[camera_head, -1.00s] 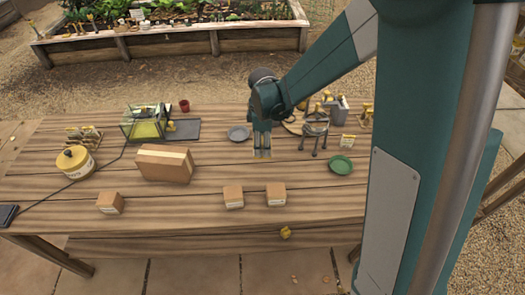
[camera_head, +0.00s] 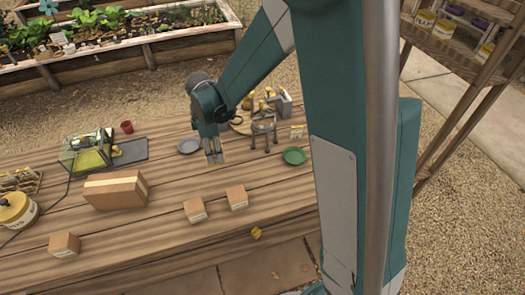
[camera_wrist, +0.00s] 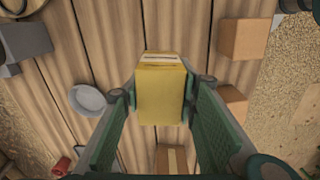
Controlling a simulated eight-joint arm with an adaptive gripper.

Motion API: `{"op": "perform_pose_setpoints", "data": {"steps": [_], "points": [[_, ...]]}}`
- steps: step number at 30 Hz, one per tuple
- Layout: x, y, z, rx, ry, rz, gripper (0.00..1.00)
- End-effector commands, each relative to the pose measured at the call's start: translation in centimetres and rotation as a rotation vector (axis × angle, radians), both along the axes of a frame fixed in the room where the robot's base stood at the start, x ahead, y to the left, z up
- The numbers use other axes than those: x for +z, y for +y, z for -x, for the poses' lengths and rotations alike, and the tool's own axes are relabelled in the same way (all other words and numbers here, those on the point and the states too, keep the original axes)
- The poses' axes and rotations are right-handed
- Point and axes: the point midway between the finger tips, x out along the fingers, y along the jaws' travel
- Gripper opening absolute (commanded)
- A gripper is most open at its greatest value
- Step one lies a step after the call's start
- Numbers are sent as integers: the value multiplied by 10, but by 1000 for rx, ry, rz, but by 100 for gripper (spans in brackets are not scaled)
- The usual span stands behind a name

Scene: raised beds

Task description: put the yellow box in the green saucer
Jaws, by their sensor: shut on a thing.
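The yellow box (camera_wrist: 160,95) is between the two fingers of my gripper (camera_wrist: 158,100) in the wrist view, with a pale label strip at one end. My gripper is shut on it and holds it over the wooden table. In the head view my gripper (camera_head: 214,157) is at mid-table, and the box is small and hard to make out between its fingertips. The green saucer (camera_head: 293,156) lies on the table to the right of my gripper, apart from it, and looks empty. The green saucer does not show in the wrist view.
A grey saucer (camera_head: 188,145) lies just left of my gripper. A dark stand (camera_head: 264,130) rises between my gripper and the green saucer, slightly farther back. Small cardboard boxes (camera_head: 237,197) and a larger carton (camera_head: 115,189) are nearer and left. The table in front of the green saucer is clear.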

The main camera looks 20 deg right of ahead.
Motion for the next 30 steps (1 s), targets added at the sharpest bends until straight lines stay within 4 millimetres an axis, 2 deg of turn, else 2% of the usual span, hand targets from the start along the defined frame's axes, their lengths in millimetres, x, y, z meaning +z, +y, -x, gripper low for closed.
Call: {"op": "perform_pose_setpoints", "data": {"steps": [5,11,17,30], "points": [[0,-7,-1,0,0,0,17],[2,-31,-5,4,0,0,17],[4,-71,-10,12,0,0,17],[9,-175,-12,40,0,0,17]]}}
